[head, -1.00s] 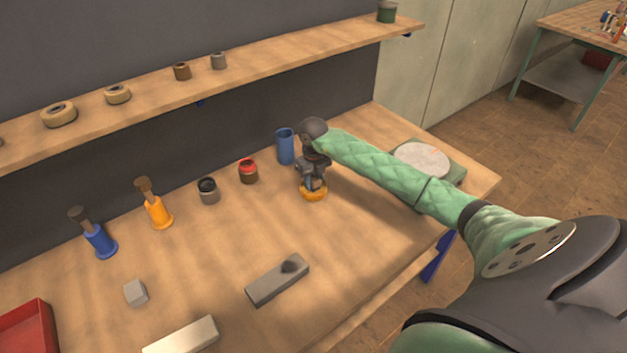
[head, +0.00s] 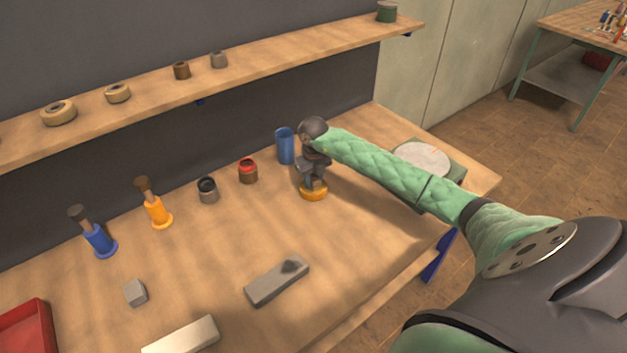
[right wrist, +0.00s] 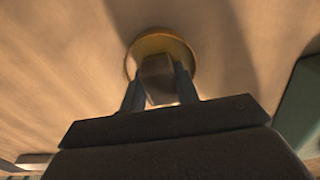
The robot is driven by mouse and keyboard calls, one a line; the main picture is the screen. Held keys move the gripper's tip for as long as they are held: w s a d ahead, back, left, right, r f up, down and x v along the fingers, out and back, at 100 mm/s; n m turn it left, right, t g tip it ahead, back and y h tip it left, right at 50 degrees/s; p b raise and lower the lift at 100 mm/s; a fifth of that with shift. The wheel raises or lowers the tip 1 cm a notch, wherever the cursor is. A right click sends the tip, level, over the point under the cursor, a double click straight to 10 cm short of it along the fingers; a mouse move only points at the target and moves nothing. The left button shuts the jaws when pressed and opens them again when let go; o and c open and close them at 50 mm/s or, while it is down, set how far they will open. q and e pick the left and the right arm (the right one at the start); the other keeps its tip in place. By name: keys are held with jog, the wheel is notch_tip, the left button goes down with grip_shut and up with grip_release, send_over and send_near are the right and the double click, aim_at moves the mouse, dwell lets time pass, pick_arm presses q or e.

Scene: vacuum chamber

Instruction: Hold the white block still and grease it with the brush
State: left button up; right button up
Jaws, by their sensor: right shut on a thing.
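The white block (head: 182,335), long and pale, lies on the bench at the bottom edge of the head view, partly cut off. My right gripper (head: 314,177) is far from it, low over the back right of the bench. It is shut on a brush-like thing with a round yellow base (head: 314,193). In the right wrist view my fingers (right wrist: 158,78) hold its brownish blocky upper part, above the round yellow base (right wrist: 183,47). Two similar upright brushes, one blue (head: 100,241) and one orange (head: 157,213), stand at the left. My left gripper is not in view.
A grey block (head: 270,285) with a dark patch, a small grey block (head: 135,292) and a red tray (head: 28,330) lie in front. Two small pots (head: 208,192) (head: 248,173) and a blue cup (head: 285,147) stand behind. A shelf (head: 250,60) runs above. The bench centre is clear.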

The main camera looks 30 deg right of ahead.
aim_at(313, 177)
dwell(0.6)
jog(key=shift+r+p, duration=1.2)
jog(key=shift+r, duration=2.25)
